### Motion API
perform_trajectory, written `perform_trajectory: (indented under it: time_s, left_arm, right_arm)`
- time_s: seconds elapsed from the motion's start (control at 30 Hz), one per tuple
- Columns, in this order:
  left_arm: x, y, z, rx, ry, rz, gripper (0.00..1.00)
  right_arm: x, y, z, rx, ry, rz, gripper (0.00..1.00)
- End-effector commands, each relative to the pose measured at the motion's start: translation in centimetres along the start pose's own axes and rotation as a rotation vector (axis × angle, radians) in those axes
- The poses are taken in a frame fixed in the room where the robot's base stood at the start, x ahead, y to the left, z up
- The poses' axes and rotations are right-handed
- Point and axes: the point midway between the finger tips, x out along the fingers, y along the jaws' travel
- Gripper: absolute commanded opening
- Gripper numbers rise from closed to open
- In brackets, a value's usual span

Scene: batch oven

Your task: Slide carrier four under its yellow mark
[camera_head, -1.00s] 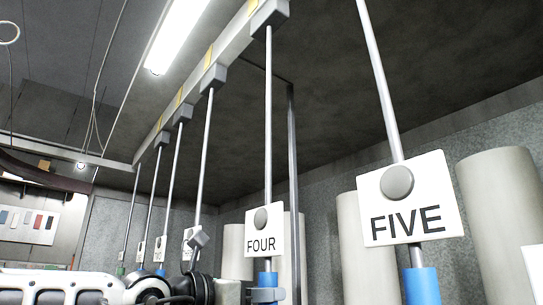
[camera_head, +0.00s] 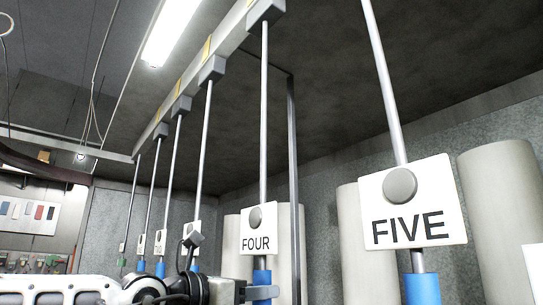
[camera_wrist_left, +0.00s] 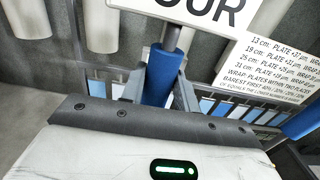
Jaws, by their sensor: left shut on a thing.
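Carrier four is a thin rod hanging from a grey block (camera_head: 265,12) on the overhead rail, with a white FOUR sign (camera_head: 258,228) and a blue grip (camera_head: 262,275) below it. A yellow mark (camera_head: 250,4) on the rail shows at the top edge, close to that block; whether they line up is unclear. My left gripper (camera_head: 263,293) is shut on the blue grip under the sign. The left wrist view shows the blue grip (camera_wrist_left: 162,72) between its fingers. My right gripper is out of view.
Carrier FIVE (camera_head: 412,200) hangs to the right, its block out of view. Several other carriers hang farther left along the rail (camera_head: 222,45), which bears more yellow marks (camera_head: 207,46). Pale cylinders (camera_head: 497,190) stand behind along the wall.

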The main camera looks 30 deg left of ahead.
Motion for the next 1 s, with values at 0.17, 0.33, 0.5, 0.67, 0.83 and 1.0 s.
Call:
perform_trajectory:
  time_s: [0.17, 0.33, 0.5, 0.67, 0.83, 1.0]
  left_arm:
    - [0.0, 0.4, 0.3, 0.000, -0.006, 0.001, 0.08]
    - [0.1, 0.7, 0.2, -0.002, -0.005, 0.000, 0.08]
    - [0.1, 1.0, 0.3, 0.000, -0.007, -0.001, 0.08]
    - [0.1, 1.3, 0.3, -0.001, -0.006, -0.002, 0.08]
    - [0.1, 1.6, 0.3, 0.000, -0.007, -0.002, 0.08]
    - [0.1, 1.9, 0.3, 0.001, -0.008, -0.002, 0.08]
  right_arm:
    - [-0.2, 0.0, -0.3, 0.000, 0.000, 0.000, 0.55]
    - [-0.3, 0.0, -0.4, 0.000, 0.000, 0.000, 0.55]
    - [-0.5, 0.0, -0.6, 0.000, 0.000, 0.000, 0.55]
    - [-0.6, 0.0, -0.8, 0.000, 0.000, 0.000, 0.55]
    - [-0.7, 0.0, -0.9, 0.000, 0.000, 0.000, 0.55]
    - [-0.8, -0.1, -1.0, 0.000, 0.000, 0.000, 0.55]
